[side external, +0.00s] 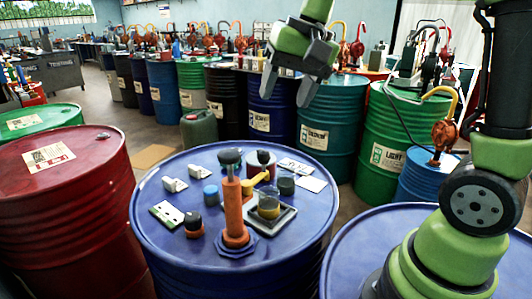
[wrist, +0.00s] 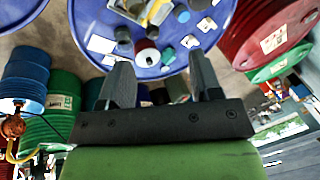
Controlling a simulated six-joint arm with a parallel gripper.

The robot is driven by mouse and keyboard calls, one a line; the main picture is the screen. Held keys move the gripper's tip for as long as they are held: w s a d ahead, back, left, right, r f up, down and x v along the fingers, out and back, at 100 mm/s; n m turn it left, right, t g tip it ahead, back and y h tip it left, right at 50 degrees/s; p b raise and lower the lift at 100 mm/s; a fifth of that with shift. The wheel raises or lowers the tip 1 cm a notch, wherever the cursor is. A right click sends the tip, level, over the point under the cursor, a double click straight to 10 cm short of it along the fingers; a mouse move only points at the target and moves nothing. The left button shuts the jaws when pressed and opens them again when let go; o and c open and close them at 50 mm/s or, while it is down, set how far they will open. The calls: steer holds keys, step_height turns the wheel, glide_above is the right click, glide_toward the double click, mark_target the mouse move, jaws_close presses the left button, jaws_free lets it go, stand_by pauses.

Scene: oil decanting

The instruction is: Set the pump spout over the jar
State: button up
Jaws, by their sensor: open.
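An orange hand pump (side external: 235,210) with a dark knob stands upright on the blue drum (side external: 175,255). Its yellow spout (side external: 256,183) reaches to the right and back from the column. A small clear jar (side external: 268,207) with yellow liquid sits on a grey tray (side external: 285,222) right of the pump. The spout's end appears close to the jar's back rim; I cannot tell whether it is over the mouth. My gripper (side external: 285,101) is open and empty, high above and behind the drum. In the wrist view, its fingers (wrist: 160,60) frame the drum's edge; the pump (wrist: 157,12) is near the top.
A red-and-dark can (side external: 262,164), a dark cylinder (side external: 286,186), a blue-grey cylinder (side external: 210,194) and an orange-black bottle (side external: 193,223) stand around the pump. White blocks (side external: 173,184) and cards (side external: 167,213) lie on the drum. A red drum (side external: 65,210) is at left. Other drums crowd behind.

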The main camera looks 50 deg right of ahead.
steer(key=m+g, duration=0.2)
glide_toward(265, 152)
steer(key=f, duration=0.3)
steer(key=w+f, duration=0.1)
steer(key=f, duration=0.6)
steer(key=shift+w+a+f, duration=0.1)
steer(key=shift+w+a, duration=0.2)
steer(key=shift+w, duration=0.1)
steer(key=shift+c, duration=0.2)
